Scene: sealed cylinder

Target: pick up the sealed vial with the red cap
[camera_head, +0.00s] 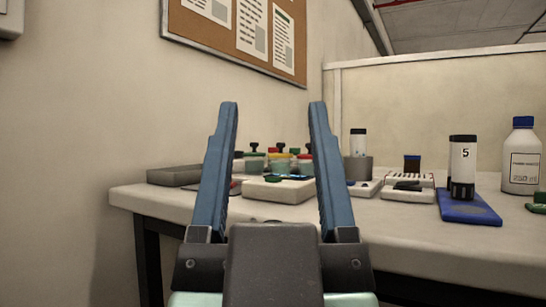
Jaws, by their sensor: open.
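My gripper (273,108) is open and empty, its two blue fingers raised in front of the table. Beyond it, between the fingers, a cluster of small capped vials (280,163) stands towards the back of the table. Their caps look dark green, yellow and red. A reddish cap (305,156) shows at the right of the cluster, close beside the right finger in the picture, which may hide part of it. The vials are small and overlap, so I cannot tell for sure which one is the sealed red-capped vial.
A wall stands close on the left.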

